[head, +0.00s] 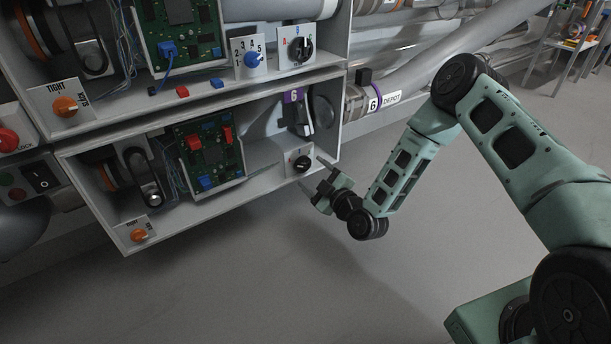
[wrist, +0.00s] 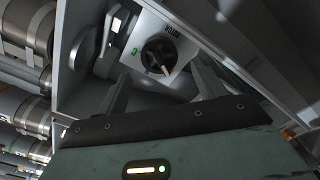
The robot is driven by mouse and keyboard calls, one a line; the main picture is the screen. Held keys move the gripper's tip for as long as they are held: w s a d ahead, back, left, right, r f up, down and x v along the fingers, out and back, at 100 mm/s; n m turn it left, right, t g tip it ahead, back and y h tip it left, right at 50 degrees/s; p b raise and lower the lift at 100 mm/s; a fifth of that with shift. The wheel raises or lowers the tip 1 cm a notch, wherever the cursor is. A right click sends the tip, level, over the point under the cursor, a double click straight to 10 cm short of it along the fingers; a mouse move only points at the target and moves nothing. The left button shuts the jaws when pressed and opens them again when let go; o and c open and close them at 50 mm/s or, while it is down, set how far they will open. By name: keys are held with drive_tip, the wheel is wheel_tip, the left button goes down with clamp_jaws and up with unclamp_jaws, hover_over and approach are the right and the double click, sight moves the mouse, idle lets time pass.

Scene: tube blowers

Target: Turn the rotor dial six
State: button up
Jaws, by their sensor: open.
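The rotor dial six is a black round knob (head: 300,162) on a white plate at the right front of the lower open box. My gripper (head: 322,176) is open and empty, just right of and below the dial in the head view. I see no contact with the knob. The wrist view shows my two fingers (wrist: 162,78) on either side of it.
The lower box (head: 190,220) also holds a green circuit board (head: 207,155) and an orange knob (head: 139,235). The upper box has a blue dial (head: 253,59) and a black dial (head: 301,47). Pipes run behind at right. The floor below is clear.

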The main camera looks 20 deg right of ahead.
sight(304, 166)
drive_tip(key=b+x, duration=0.1)
drive_tip(key=x, duration=0.2)
drive_tip(key=shift+w+a+f+b, duration=0.1)
drive_tip(key=shift+w+f+b, duration=0.05)
drive_tip(key=shift+w+b, duration=0.15)
drive_tip(key=shift+w+a, duration=0.15)
drive_tip(key=shift+w, duration=0.25)
drive_tip(key=c, duration=1)
